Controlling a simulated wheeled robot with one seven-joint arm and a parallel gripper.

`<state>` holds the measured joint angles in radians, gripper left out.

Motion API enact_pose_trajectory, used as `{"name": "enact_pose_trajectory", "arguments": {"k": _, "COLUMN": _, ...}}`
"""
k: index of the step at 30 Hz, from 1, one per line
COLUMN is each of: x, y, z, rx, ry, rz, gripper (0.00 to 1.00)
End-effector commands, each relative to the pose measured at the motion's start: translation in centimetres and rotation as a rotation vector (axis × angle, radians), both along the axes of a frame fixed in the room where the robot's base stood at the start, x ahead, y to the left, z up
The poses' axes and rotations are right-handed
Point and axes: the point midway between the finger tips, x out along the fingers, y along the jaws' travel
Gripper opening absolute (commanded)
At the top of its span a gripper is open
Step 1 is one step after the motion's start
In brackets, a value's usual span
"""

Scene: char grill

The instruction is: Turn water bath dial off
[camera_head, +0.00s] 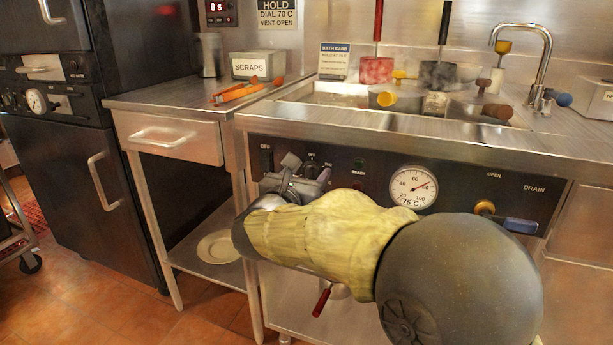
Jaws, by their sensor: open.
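The water bath's black control panel (460,190) runs along the front of the steel counter. A small dark dial (312,165) sits on the panel, partly hidden by my gripper. My gripper (304,174) is open at the panel, just in front of and below the dial. I cannot tell whether its fingers touch the dial or are around it. The dial's pointer setting is hidden or too small to read. A round white temperature gauge (413,187) marked 75 C is to the right.
A switch marked OFF (266,160) is left of my gripper. A blue drain lever (506,224) is at the panel's right end. Above is the bath basin (320,92) with several handled pots. Orange tongs (240,92) lie on the left counter.

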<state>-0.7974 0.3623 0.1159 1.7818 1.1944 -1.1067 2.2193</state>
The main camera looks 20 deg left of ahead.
Motion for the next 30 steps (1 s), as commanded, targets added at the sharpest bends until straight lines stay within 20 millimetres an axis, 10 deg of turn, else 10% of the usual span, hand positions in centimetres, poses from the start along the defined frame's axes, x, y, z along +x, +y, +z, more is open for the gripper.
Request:
{"name": "enact_pose_trajectory", "arguments": {"k": 9, "x": -0.03, "y": 0.00, "z": -0.01, "rx": 0.001, "ry": 0.000, "rz": 0.000, "gripper": 0.13}}
{"name": "enact_pose_trajectory", "arguments": {"k": 30, "x": -0.01, "y": 0.12, "z": -0.05, "rx": -0.204, "ry": 0.018, "rz": -0.001, "gripper": 0.13}}
